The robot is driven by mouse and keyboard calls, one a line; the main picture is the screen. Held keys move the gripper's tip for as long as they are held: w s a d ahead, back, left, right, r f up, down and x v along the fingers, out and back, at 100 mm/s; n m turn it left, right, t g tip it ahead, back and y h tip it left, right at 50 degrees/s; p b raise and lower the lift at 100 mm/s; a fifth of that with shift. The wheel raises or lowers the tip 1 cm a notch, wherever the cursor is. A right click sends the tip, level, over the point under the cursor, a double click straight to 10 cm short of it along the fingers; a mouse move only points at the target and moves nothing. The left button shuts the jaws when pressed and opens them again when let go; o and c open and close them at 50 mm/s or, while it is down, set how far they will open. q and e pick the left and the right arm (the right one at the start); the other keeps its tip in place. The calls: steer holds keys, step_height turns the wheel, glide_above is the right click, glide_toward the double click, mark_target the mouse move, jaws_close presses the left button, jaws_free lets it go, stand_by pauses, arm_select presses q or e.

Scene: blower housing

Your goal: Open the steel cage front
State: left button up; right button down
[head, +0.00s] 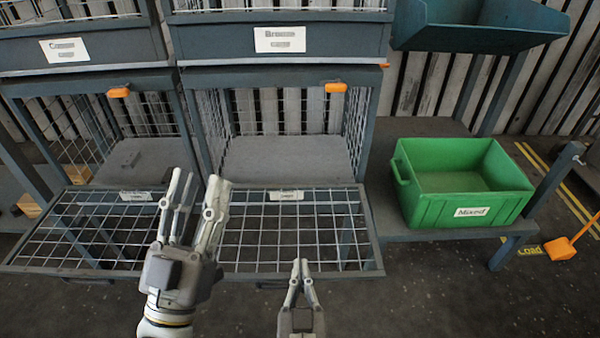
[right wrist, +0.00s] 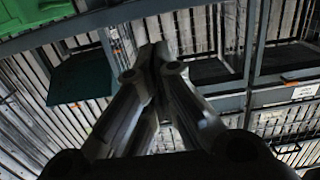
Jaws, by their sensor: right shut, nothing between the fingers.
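Two lower wire cages stand side by side, both with their mesh fronts folded down flat toward me. The left cage front (head: 85,232) and the right cage front (head: 290,228) each carry a small label too blurred to read, so I cannot tell which is steel. My left gripper (head: 198,180) is open and empty, over the area where the two fronts meet, hiding part of both. My right gripper (head: 302,263) is shut and empty, near the front edge of the right cage front; its closed fingers also show in the right wrist view (right wrist: 153,55).
A green bin (head: 465,208) labelled Mixed stands on the shelf at right. Labelled upper cages (head: 280,40) hang above. Orange latches (head: 335,87) top both openings.

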arm_select(q)
steer(key=shift+s+r+t, duration=0.55)
steer(key=shift+r+t, duration=0.05)
steer(key=shift+r, duration=0.05)
